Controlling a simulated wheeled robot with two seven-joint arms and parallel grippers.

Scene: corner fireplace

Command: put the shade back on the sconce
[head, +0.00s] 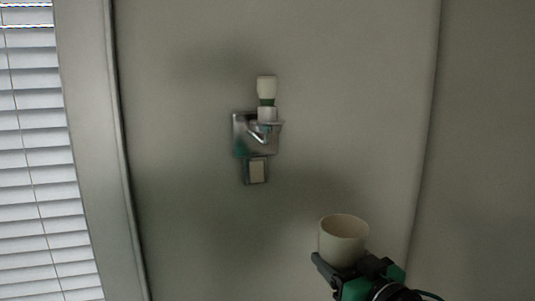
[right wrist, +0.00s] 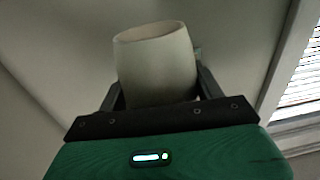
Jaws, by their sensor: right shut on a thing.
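The sconce (head: 258,130) is on the wall in the middle of the head view. It has a square metal back plate, a curved arm and an upright pale bulb (head: 266,86) with a green band, with no shade around it. The cream cup-shaped shade (head: 343,240) is in my right gripper (head: 345,268), below and to the right of the sconce, apart from it. In the right wrist view the shade (right wrist: 157,65) stands between the two fingers (right wrist: 157,92), slightly tilted, wide opening up. My left gripper is not in view.
A small plate with a pale centre (head: 257,171) is just under the sconce. A window with white blinds (head: 35,160) is at the left, beside a pale frame. The wall between shade and sconce is clear. A wall corner runs down at the right.

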